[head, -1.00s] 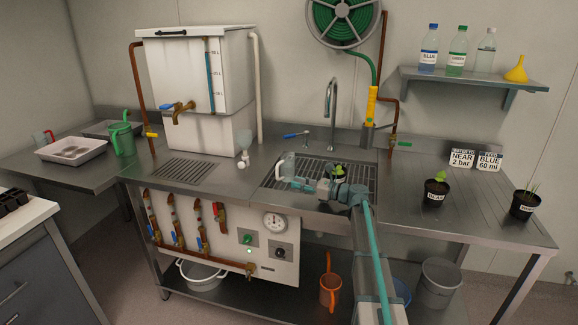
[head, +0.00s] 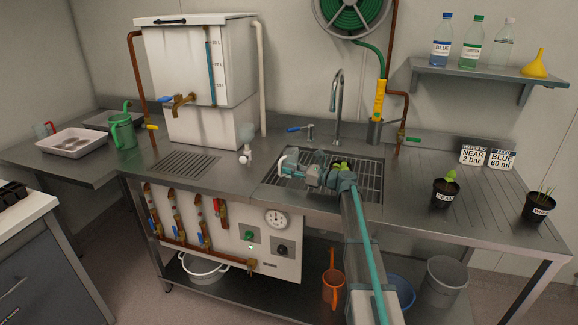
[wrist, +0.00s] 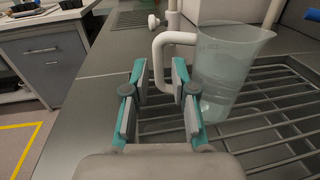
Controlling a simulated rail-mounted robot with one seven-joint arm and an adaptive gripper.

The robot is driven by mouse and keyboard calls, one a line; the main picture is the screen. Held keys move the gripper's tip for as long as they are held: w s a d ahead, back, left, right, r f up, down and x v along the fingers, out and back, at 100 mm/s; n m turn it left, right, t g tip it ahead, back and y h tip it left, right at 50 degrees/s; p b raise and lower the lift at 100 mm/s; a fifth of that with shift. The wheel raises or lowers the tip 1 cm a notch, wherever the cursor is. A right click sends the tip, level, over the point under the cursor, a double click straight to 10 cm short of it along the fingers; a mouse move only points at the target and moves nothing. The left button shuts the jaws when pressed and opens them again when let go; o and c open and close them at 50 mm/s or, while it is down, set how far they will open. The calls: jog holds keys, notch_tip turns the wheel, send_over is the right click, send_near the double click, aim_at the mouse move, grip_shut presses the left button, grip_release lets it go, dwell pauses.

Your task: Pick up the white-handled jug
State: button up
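The white-handled jug (wrist: 228,70) is clear and holds some liquid. It stands upright on the sink's wire grating in the wrist view. Its white handle (wrist: 160,62) points left, toward my gripper. My gripper (wrist: 159,76) is open, with one finger on each side of the handle's upright bar. I cannot tell whether either finger touches it. In the head view the jug (head: 288,160) is small and partly hidden by my gripper (head: 298,171) at the left of the sink.
The sink's grating (head: 368,180) lies under and right of the jug. A tall tap (head: 336,95) and a blue-handled lever (head: 298,128) stand behind. A white nozzle (head: 245,155) is to the left. Potted plants stand at right.

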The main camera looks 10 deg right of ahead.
aim_at(280, 175)
jog(key=p+x, duration=0.1)
jog(key=x, duration=0.3)
jog(key=shift+w+a, duration=0.1)
jog(key=shift+a, duration=0.15)
grip_shut()
jog(key=shift+r, duration=0.1)
